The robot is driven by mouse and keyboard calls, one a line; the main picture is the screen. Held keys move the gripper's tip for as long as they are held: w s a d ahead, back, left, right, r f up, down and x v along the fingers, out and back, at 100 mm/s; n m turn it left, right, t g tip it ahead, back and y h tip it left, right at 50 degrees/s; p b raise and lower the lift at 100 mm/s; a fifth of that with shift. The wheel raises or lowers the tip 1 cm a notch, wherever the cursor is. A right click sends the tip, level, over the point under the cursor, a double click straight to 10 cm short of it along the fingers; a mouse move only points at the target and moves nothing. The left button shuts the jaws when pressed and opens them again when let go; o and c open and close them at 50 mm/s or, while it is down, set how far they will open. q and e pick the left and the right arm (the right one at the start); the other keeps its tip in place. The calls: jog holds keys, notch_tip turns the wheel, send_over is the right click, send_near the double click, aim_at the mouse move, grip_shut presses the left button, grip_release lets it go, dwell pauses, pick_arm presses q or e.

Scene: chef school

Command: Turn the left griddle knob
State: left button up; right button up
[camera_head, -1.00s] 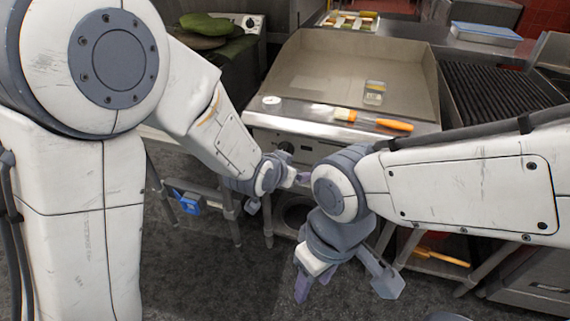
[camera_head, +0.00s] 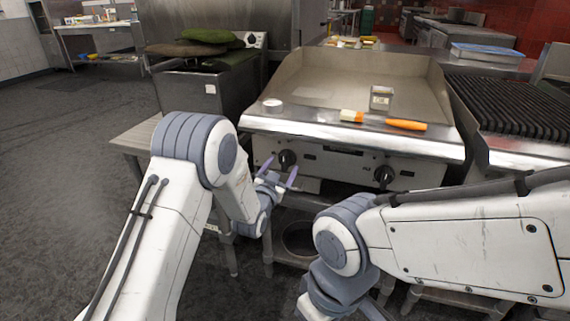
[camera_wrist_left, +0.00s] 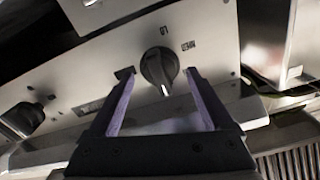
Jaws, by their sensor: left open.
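The left griddle knob (camera_head: 286,160) is a black round knob on the steel front panel of the griddle (camera_head: 335,165). My left gripper (camera_head: 280,172) is open, with its purple fingers pointing at the panel close to this knob. In the left wrist view, the knob (camera_wrist_left: 159,68) shows between and just beyond the two open fingertips (camera_wrist_left: 160,76), one on each side. I cannot tell whether either finger touches it. My right arm comes in from the right, and its fingers are outside the frame.
A second black knob (camera_head: 383,176) sits further right on the panel. A brush with an orange handle (camera_head: 405,124), a small container (camera_head: 381,98) and a round white item (camera_head: 273,105) are on the griddle. A ribbed grill (camera_head: 515,105) stands to the right. Floor at left is clear.

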aim_at(284, 164)
pick_arm(q)
jog(key=shift+x, duration=1.8)
jog(key=c, duration=1.1)
jog(key=shift+o, duration=0.2)
jog(key=shift+n+b, duration=0.3)
jog(key=shift+n, duration=0.1)
jog(key=n, duration=0.2)
jog(key=shift+n+b, duration=0.85)
jog(key=shift+n, duration=1.65)
